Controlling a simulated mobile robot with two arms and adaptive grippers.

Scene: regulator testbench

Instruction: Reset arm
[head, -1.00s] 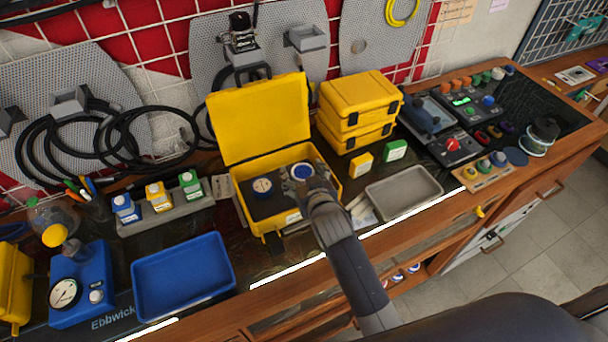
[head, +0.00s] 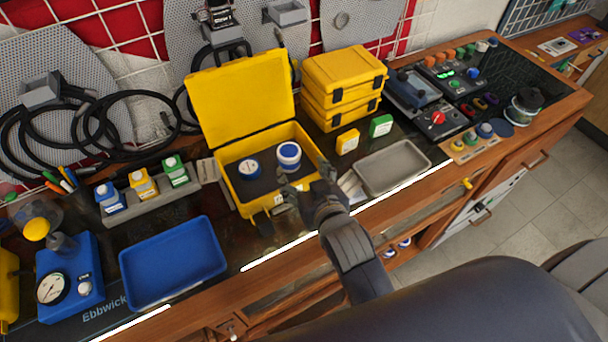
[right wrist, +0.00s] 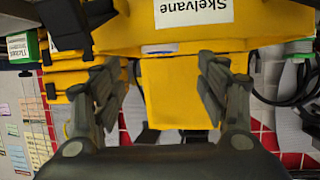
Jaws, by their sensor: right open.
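My right gripper (head: 304,182) is open and empty at the front right edge of the open yellow case (head: 256,201) in the head view. The right wrist view shows its two spread fingers (right wrist: 165,95) with nothing between them, in front of the yellow case front (right wrist: 255,25) with a "Skelvane" label. In the case's dark foam sit a blue-and-white gauge (head: 249,169) and a second blue-and-white round part (head: 288,156), which stands taller. My left gripper is not in view.
A blue tray (head: 172,262) lies left of the case, and a grey tray (head: 392,167) lies to the right. Two stacked yellow cases (head: 342,86) stand behind. A blue pump unit with a gauge (head: 70,275) is at the far left. The open lid (head: 240,100) rises behind the case.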

